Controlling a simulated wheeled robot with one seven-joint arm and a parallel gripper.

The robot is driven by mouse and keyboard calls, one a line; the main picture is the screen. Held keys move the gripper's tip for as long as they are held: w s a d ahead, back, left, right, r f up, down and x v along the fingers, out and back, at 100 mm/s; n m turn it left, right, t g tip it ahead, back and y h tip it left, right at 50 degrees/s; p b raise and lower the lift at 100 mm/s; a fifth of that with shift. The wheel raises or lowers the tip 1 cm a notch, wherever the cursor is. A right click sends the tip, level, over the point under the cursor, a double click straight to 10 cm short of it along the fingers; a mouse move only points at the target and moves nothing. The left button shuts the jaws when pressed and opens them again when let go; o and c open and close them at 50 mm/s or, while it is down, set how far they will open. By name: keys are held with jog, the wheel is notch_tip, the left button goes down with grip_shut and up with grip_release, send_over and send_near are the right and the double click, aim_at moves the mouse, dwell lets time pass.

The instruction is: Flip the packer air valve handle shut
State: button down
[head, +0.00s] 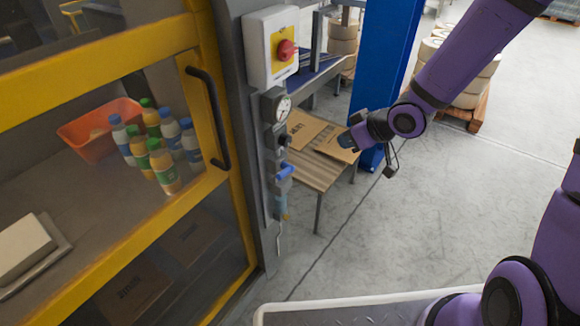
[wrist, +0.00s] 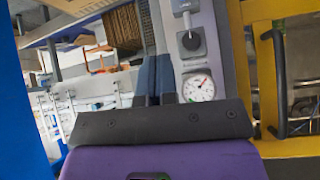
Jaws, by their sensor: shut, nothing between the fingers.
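The blue valve handle (head: 285,172) is on the narrow grey panel beside the packer door, below a round gauge and a black knob. It looks roughly level in the head view, pointing out to the right. My gripper (head: 347,140) is up and to the right of the handle, apart from it, with its fingers pointing left towards the panel. In the wrist view the dark blue fingers (wrist: 155,78) are together with nothing held. I cannot make out the handle in the wrist view.
The gauge (head: 275,105), black knob (head: 282,140) and red rotary switch (head: 287,50) sit above the handle. A door handle (head: 210,118) is on the yellow-framed door. A wooden table (head: 318,172) with flat cardboard and a blue post (head: 383,60) stand behind my gripper.

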jog(key=a+f+y, duration=0.3)
jog(key=a, duration=0.1)
send_over(290, 168)
jog(key=s+d, duration=0.1)
jog(key=s, duration=0.2)
notch_tip(290, 168, down, 5)
jog(key=shift+n+g+y, duration=0.3)
jog(key=shift+a+f, duration=0.3)
jog(key=shift+f, duration=0.7)
jog(key=shift+a+f, duration=0.25)
jog(key=shift+f, duration=0.75)
